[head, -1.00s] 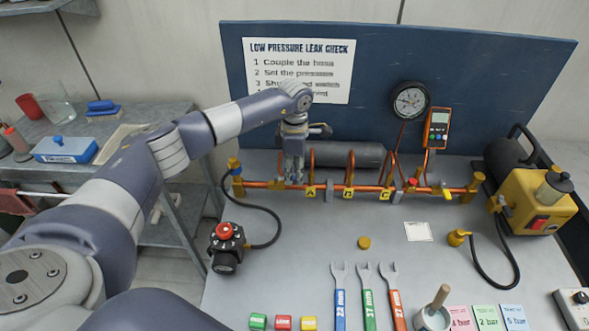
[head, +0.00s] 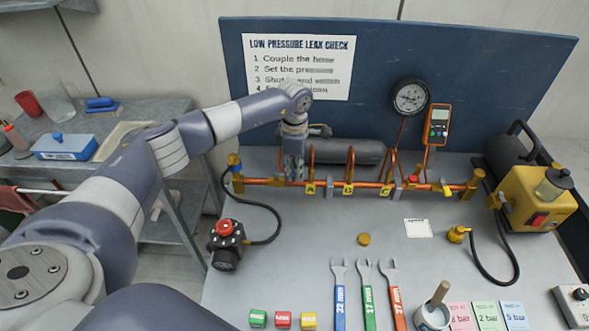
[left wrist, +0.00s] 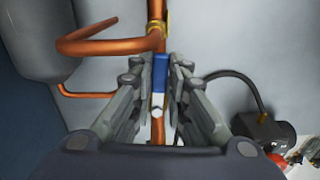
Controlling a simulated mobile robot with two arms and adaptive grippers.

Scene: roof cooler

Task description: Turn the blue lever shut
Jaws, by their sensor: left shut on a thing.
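The blue lever (left wrist: 160,72) shows in the left wrist view between the fingers of my left gripper (left wrist: 160,95). It lies roughly in line with the copper pipe (left wrist: 157,130) beneath it, with a pale hexagonal nut (left wrist: 156,113) at its near end. My left gripper is shut on the lever. In the head view my left gripper (head: 293,172) points down onto the left part of the copper pipe run (head: 262,182) and hides the lever. My right gripper is not in view.
Copper loops (head: 350,165) with yellow tags rise just right of the gripper. A grey cylinder (head: 355,150) lies behind. A gauge (head: 410,97) and an orange meter (head: 438,126) stand farther right. A black hose (head: 270,215) runs to a red-knobbed regulator (head: 225,240). Wrenches (head: 367,290) lie in front.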

